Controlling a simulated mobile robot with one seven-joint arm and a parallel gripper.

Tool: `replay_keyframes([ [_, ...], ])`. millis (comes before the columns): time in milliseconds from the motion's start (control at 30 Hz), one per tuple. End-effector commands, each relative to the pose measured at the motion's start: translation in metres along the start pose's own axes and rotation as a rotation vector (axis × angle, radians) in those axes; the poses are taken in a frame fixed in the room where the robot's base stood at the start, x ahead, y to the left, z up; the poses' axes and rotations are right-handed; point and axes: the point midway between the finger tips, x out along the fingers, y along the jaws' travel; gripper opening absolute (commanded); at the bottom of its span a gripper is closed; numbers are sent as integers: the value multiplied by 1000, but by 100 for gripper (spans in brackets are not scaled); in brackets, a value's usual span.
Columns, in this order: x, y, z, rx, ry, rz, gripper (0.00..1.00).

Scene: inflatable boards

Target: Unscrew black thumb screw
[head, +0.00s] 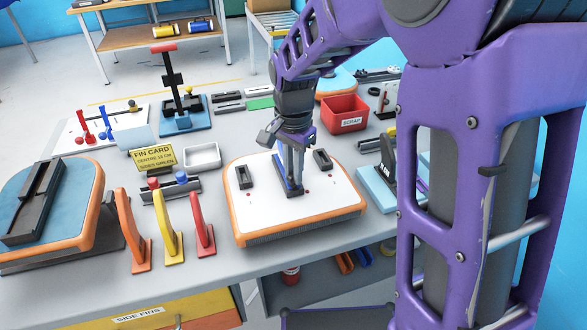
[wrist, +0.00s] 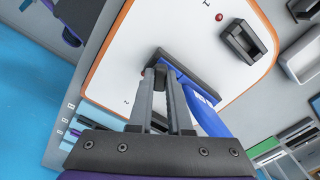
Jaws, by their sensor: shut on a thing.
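The white board with an orange edge (head: 270,215) lies on the workbench and fills the top of the wrist view (wrist: 135,40). A blue fin (head: 281,172) stands in the board's dark centre box (wrist: 187,75); the fin (wrist: 212,122) also shows beside my fingers in the wrist view. My gripper (head: 295,190) points down at the near end of that box. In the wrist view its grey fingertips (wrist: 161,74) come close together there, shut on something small. The black thumb screw is hidden by the fingertips, so I cannot see its thread or how far it is turned.
Black side boxes (head: 243,177) (head: 322,160) flank the fin. Orange, yellow and red fins (head: 168,230) stand to the left. A red scrap bin (head: 344,115) is at the back right; a white tray (head: 202,156) and yellow sign (head: 153,158) are behind left.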

Motion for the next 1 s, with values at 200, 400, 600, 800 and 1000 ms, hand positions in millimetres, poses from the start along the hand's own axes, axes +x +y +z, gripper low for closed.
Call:
replay_keyframes([
  [200,-1,0,0,-188,0,0,0],
  [400,0,0,0,-203,0,0,0],
  [600,-1,0,0,-275,-1,1,0],
  [800,-1,0,0,-471,-1,1,0],
  [1000,0,0,0,-503,0,0,0],
])
